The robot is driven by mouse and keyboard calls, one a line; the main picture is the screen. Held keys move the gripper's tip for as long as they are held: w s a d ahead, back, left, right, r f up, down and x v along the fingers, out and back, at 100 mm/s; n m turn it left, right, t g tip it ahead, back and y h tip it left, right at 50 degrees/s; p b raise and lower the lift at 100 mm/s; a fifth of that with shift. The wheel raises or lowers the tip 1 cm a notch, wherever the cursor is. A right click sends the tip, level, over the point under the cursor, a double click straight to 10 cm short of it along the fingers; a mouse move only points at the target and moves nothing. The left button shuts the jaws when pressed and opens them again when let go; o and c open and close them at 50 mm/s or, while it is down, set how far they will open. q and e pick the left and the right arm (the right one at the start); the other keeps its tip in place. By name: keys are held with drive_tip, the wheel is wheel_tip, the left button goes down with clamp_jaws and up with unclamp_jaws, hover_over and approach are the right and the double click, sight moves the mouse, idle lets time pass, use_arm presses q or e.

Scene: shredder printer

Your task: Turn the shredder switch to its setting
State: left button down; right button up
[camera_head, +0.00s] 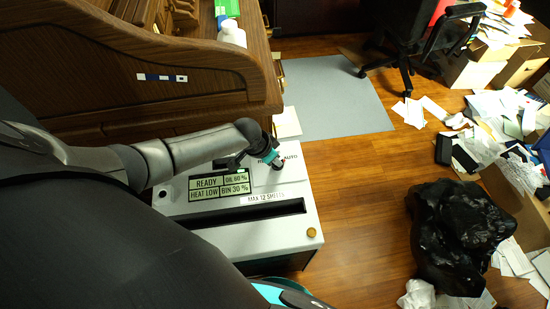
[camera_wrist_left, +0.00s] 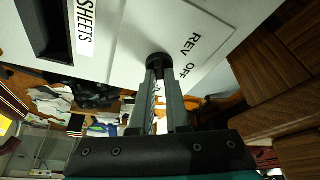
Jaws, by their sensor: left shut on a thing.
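The shredder (camera_head: 283,226) is a white-topped machine below the middle of the head view, with a dark paper slot and a "MAX 12 SHEETS" label. Its display (camera_head: 219,187) reads READY, HEAT LOW, OIL 60 %, BIN 30 %. The switch is a dark round knob (camera_wrist_left: 158,59) in the left wrist view, on a white plate marked REV and OFF; AUTO shows in the head view. My left gripper (camera_head: 277,165) is shut on the knob, its fingers pointing at the plate. The fingers hide much of the knob, so its setting cannot be read. My right gripper is not in view.
A wooden roll-top desk (camera_head: 200,85) stands right behind the shredder. A black trash bag (camera_head: 455,235) and scattered papers (camera_head: 490,125) lie on the floor at right. An office chair (camera_head: 405,40) stands at the back. Bare wood floor lies just right of the shredder.

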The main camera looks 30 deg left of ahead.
use_arm(q)
drive_tip(key=c, duration=0.9)
unclamp_jaws()
drive_tip(key=p+v, duration=0.6)
drive_tip(key=v, duration=0.9)
